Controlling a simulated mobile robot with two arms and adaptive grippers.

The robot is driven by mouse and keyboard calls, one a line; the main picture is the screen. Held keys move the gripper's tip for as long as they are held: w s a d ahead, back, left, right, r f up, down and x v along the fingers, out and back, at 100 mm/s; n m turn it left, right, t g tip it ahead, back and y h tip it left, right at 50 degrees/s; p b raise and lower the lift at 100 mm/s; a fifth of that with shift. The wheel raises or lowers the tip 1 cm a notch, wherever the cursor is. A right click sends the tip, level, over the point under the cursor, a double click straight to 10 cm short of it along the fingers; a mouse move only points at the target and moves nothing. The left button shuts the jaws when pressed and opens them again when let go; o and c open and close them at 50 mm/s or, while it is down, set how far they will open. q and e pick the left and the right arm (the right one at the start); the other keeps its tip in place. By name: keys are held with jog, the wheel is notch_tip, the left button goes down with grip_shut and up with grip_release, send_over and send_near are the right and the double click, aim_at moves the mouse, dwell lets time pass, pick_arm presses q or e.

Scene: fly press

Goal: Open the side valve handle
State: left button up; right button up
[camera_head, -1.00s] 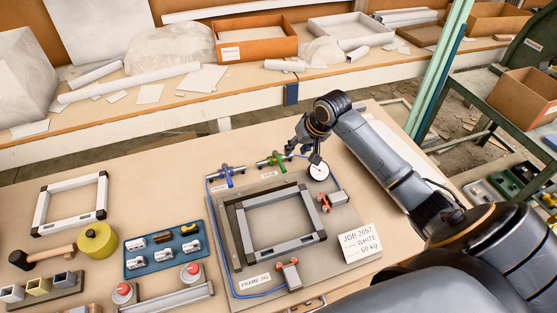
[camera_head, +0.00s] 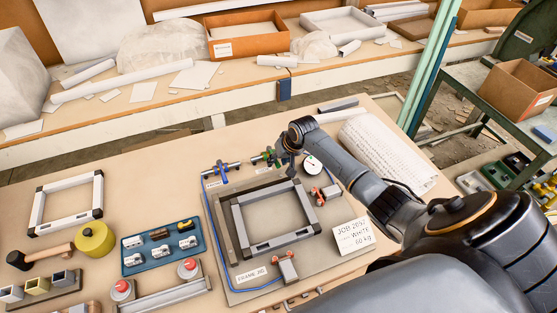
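Two small valves stand at the back edge of the frame jig board (camera_head: 228,287): one with a blue handle (camera_head: 223,171) and one with a green handle (camera_head: 268,157). Small labels lie by them, too small to read, so I cannot tell which is the side valve. My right gripper (camera_head: 286,166) points down just right of the green valve, partly covering its right end. Its fingers are dark and small, and I cannot tell whether they touch the handle or are open. My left gripper is not in view.
A round gauge (camera_head: 312,165) stands close right of my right gripper. A grey frame (camera_head: 238,232) sits in the jig, with red-handled clamps (camera_head: 287,267) around it. A blue tray (camera_head: 161,262) and a mallet (camera_head: 45,255) lie to the left.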

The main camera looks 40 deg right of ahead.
grip_shut()
